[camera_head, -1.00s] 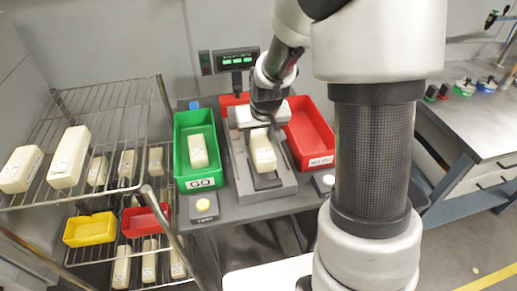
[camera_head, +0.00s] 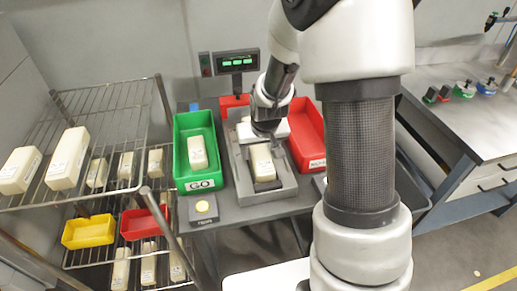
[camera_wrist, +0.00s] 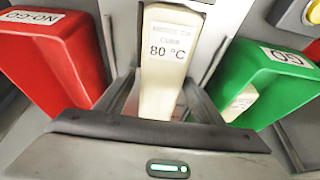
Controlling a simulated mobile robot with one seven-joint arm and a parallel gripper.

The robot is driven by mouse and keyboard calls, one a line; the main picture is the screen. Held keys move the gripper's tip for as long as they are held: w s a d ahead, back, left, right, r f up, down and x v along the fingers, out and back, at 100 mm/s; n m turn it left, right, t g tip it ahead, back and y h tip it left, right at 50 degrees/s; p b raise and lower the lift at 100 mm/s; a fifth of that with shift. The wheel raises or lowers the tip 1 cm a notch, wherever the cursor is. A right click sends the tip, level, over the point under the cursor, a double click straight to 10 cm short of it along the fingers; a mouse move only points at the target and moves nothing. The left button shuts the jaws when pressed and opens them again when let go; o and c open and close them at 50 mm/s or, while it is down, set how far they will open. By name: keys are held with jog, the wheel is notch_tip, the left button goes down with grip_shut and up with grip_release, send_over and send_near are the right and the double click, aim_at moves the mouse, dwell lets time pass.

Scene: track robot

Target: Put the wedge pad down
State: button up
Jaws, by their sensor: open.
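The cream wedge pad (camera_head: 262,163), labelled 80 °C, lies in the grey fixture (camera_head: 237,183) on the bench between the green and red trays. In the wrist view the pad (camera_wrist: 163,65) extends away from my gripper housing, label facing the camera. My gripper (camera_head: 266,133) is open at the pad's far end, pointing down. The pad's near end is hidden behind the housing in the wrist view, and I cannot tell whether the fingers touch it.
A green GO tray (camera_head: 178,160) holds another cream pad (camera_head: 197,152). A red NO-GO tray (camera_head: 308,135) stands right of the fixture. A yellow-button box (camera_head: 203,208) is at the front edge. A wire rack (camera_head: 112,120) with several pads stands left.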

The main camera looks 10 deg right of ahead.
jog(key=s+f+p+v, duration=0.1)
jog(key=s+p+v, duration=0.15)
jog(key=v, duration=2.05)
jog(key=s+r, duration=0.4)
jog(key=s, duration=0.8)
notch_tip(320, 180, up, 10)
jog(key=t+p, duration=0.1)
jog(key=p, duration=0.7)
jog(key=shift+s+r, duration=0.2)
jog(key=shift+s, duration=0.15)
